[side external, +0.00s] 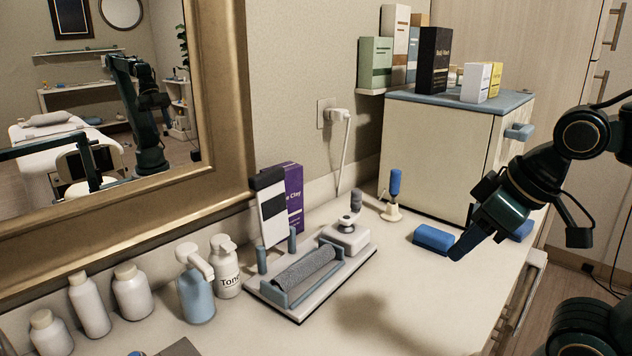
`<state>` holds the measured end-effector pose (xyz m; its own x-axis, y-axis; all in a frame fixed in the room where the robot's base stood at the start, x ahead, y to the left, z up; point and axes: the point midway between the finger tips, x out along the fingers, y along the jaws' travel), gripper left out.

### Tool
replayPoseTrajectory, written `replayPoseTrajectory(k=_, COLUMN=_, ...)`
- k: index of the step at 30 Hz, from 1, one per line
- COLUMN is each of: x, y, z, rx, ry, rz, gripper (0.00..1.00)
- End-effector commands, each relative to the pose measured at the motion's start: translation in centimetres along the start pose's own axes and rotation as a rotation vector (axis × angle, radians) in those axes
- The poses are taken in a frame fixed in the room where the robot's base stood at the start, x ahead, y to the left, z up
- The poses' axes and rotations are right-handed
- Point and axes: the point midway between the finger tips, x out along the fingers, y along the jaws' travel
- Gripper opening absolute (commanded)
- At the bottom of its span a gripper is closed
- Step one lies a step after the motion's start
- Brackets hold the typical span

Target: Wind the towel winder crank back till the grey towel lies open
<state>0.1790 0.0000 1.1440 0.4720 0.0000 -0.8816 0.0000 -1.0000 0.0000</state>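The towel winder (342,274) is a pale board on the counter in the middle of the side external view. The grey towel (306,265) on it looks like a narrow roll, lying lengthwise inside a blue-grey frame. At its right end is a white block with a small crank (350,220); a grey knob stands upright on it. My gripper (466,244) is low over the right part of the counter, to the right of the winder and well apart from it. It is seen edge-on, so its opening cannot be judged. Nothing shows clearly held in it.
A blue block (433,237) lies just left of my gripper. A blue-handled tool (394,190) stands behind. A cabinet (440,150) with boxes on top is at the back. Bottles (196,295) and a purple box (293,190) crowd the left.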

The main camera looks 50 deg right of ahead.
Motion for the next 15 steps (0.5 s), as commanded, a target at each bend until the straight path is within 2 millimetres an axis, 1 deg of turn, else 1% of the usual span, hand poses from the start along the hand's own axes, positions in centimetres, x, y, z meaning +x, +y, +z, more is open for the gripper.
replayPoseTrajectory(k=1, x=0.0, y=0.0, z=0.0, rx=0.0, ry=0.0, rz=0.0, gripper=0.36)
replayPoseTrajectory(k=2, x=0.0, y=0.0, z=0.0, rx=0.0, ry=0.0, rz=0.0, gripper=0.42)
replayPoseTrajectory(k=3, x=0.0, y=0.0, z=0.0, rx=0.001, ry=0.0, rz=0.0, gripper=0.44)
replayPoseTrajectory(k=8, x=-0.2, y=0.1, z=-0.6, rx=0.021, ry=-0.006, rz=0.003, gripper=0.44)
replayPoseTrajectory(k=11, x=-0.4, y=0.3, z=-1.6, rx=0.057, ry=-0.019, rz=0.007, gripper=0.44)
replayPoseTrajectory(k=15, x=-0.7, y=0.7, z=-3.8, rx=0.142, ry=-0.046, rz=0.017, gripper=0.44)
